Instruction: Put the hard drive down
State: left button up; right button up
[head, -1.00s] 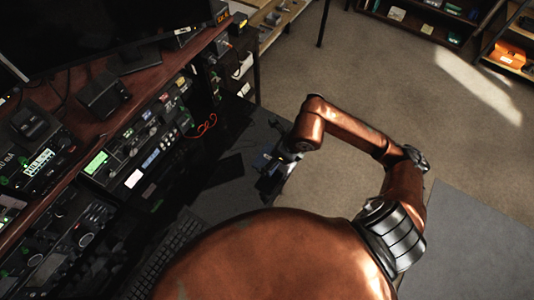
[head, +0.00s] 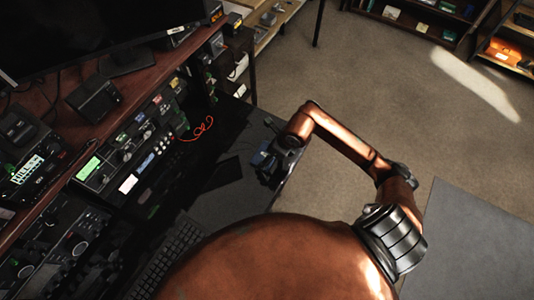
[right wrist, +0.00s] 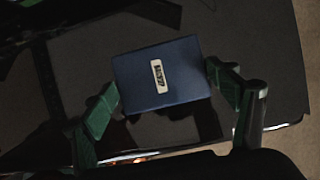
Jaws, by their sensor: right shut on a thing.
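The hard drive (right wrist: 162,76) is a dark blue box with a small white label, seen in the right wrist view. My right gripper (right wrist: 160,92) is shut on it, with a green finger pad at each side. In the head view my right gripper (head: 268,168) is over the right edge of the black desk, and the hard drive (head: 261,158) shows as a small bluish patch there. I cannot tell whether the drive touches the desk. My left gripper is not in view.
The black desk (head: 230,205) has bare room left of the gripper, with a dark flat item (head: 222,172) and a keyboard (head: 170,255) farther left. Radio gear (head: 125,160) and an orange cable (head: 199,128) line the back. Open floor lies right of the desk.

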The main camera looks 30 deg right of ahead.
jog(key=shift+f, duration=0.1)
jog(key=o, duration=1.3)
jog(key=shift+r, duration=0.35)
jog(key=p+v, duration=0.2)
jog(key=v, duration=0.9)
jog(key=shift+s+r, duration=0.15)
jog(key=shift+r, duration=0.1)
